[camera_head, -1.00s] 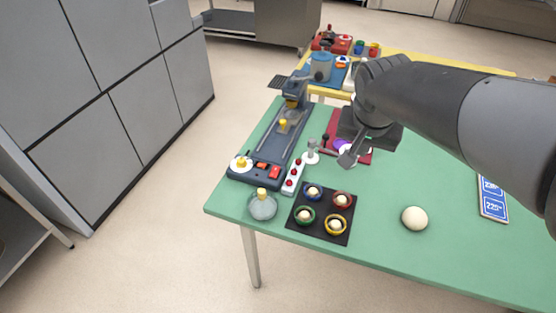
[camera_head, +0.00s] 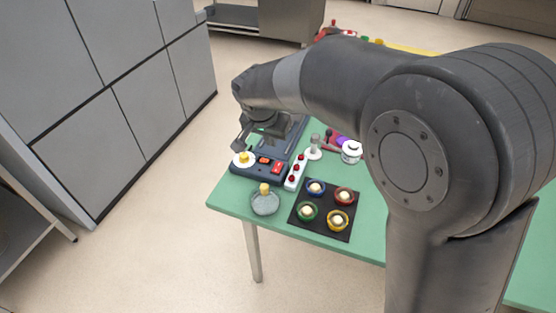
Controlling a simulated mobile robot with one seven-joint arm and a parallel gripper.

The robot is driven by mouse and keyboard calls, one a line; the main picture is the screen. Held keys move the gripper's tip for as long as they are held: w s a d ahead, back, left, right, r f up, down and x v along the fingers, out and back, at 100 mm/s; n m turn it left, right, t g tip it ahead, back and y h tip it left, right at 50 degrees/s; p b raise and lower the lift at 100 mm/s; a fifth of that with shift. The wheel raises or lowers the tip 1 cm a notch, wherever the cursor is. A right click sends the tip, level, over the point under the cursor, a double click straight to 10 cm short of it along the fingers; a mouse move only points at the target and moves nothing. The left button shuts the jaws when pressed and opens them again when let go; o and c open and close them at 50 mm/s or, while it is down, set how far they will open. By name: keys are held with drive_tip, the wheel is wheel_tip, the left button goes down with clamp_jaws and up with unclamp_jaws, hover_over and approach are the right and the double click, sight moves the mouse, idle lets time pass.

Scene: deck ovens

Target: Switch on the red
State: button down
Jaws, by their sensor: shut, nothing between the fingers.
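The dark blue machine (camera_head: 256,176) lies at the left end of the green table. A red switch (camera_head: 278,167) and a smaller orange-red switch (camera_head: 265,160) sit on its front end, beside a white dial with a yellow knob (camera_head: 243,158). Beside it lies a white strip (camera_head: 290,184) with several red buttons (camera_head: 297,168). My gripper (camera_head: 240,144) is shut and empty. It points down over the machine's front end, close to the yellow knob and left of the red switch. I cannot tell whether it touches anything. My arm hides the machine's far part. The switch's setting is too small to read.
A glass jar with a yellow knob (camera_head: 265,203) stands at the near left corner. A black tray (camera_head: 327,228) holds several coloured rings with pale balls. A white jar (camera_head: 351,152) and a grey-topped lever (camera_head: 314,147) stand right of the machine. Floor is clear to the left.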

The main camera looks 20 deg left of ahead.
sight(279, 165)
drive_tip(key=shift+f, duration=0.1)
drive_tip(key=x, duration=1.3)
drive_tip(key=shift+w+f, duration=0.15)
drive_tip(key=shift+f, duration=0.25)
drive_tip(key=shift+w+f+g, duration=0.1)
drive_tip(key=shift+f+g, duration=0.05)
drive_tip(key=shift+g, duration=0.15)
drive_tip(key=shift+d, duration=0.1)
drive_tip(key=shift+s, duration=0.9)
drive_tip(key=v, duration=1.4)
drive_tip(key=shift+s, duration=0.35)
